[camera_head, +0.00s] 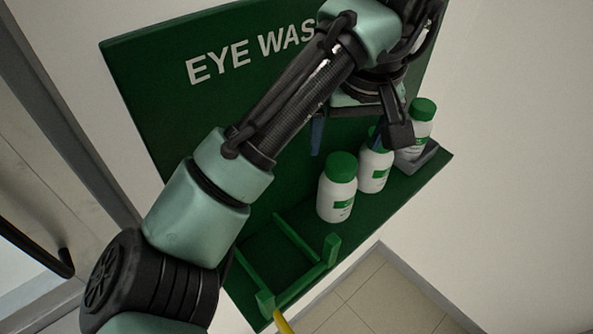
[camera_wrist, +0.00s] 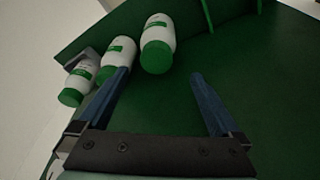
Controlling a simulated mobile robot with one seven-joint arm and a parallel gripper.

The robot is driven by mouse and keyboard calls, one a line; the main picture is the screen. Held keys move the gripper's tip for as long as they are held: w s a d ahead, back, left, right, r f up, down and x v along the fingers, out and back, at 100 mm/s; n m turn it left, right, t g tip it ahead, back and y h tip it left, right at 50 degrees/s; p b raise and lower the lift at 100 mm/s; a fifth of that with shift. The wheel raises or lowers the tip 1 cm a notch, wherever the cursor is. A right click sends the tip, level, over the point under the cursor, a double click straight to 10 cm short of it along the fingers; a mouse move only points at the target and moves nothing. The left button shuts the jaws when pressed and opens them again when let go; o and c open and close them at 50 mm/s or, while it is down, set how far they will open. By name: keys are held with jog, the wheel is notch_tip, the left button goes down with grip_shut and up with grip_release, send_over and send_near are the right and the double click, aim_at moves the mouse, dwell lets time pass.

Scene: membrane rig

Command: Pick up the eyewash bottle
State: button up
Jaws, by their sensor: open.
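Several white bottles with green caps and green labels stand in a row on the green eyewash station's shelf. The nearest bottle (camera_head: 338,195) in the head view appears in the wrist view (camera_wrist: 158,35) ahead of the gap between my fingers. A middle bottle (camera_head: 373,173) is partly behind my gripper; in the wrist view (camera_wrist: 118,52) it is by the left fingertip. A far bottle (camera_head: 420,120) sits in a grey holder. My gripper (camera_head: 346,143) is open and empty by the back panel, above the bottles. Its fingers also show in the wrist view (camera_wrist: 160,76).
The green back panel (camera_head: 160,75) reads "EYE WAS", the rest hidden by my arm. A green open frame (camera_head: 300,245) is on the shelf (camera_head: 405,190), left of the bottles. The grey holder (camera_head: 420,160) is at the right end. A yellow item (camera_head: 283,324) shows below.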

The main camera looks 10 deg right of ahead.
aim_at(343, 166)
jog(key=f, duration=0.1)
jog(key=d+f, duration=0.1)
jog(key=shift+s+f+b, duration=0.2)
jog(key=shift+f+b, duration=0.1)
jog(key=shift+f, duration=0.05)
jog(key=x, duration=0.2)
jog(key=p+x, duration=0.1)
jog(key=x, duration=0.1)
jog(key=shift+w+a, duration=0.25)
jog(key=shift+w+d+f, duration=0.1)
jog(key=shift+f, duration=0.3)
jog(key=p+x, duration=0.1)
jog(key=x, duration=0.3)
jog(key=shift+w+f+p, duration=0.1)
jog(key=shift+w+p, duration=0.2)
jog(key=shift+p, duration=0.1)
jog(key=shift+f, duration=0.35)
jog(key=shift+c, duration=0.2)
jog(key=c, duration=1.4)
jog(key=shift+c, duration=0.4)
